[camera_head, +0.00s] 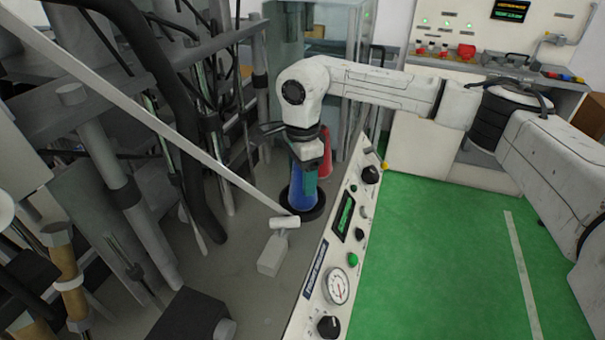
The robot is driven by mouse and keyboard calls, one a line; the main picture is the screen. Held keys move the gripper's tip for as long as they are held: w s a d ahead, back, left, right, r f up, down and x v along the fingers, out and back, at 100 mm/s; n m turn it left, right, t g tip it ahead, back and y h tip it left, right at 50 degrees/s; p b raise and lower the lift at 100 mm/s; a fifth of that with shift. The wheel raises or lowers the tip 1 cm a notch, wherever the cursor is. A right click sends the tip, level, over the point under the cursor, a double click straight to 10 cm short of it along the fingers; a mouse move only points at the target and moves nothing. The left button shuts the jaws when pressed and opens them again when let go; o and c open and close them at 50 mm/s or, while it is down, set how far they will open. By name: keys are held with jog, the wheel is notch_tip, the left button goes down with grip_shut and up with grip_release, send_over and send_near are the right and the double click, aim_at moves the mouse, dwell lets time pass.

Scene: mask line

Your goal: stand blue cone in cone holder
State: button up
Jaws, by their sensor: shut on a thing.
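The blue cone (302,192) is upright, with its base in or on a dark round ring (321,206) that looks like the cone holder. I cannot tell whether the cone is fully seated. My gripper (309,165) points down from the white arm and is shut on the upper part of the blue cone. The fingers and wrist hide the cone's top. A red cone (326,158) stands just behind and to the right of the blue one, partly hidden by my gripper.
A control panel (341,235) with knobs and a gauge runs along the right of the cones. A grey block with a white cylinder (284,223) is in front of the holder. Pipes and frames crowd the left. Green floor (440,260) lies open at right.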

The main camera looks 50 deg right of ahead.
jog(key=shift+f, duration=0.15)
jog(key=o, duration=1.2)
notch_tip(320, 180, up, 12)
jog(key=shift+r+b, duration=0.2)
jog(key=shift+b, duration=0.15)
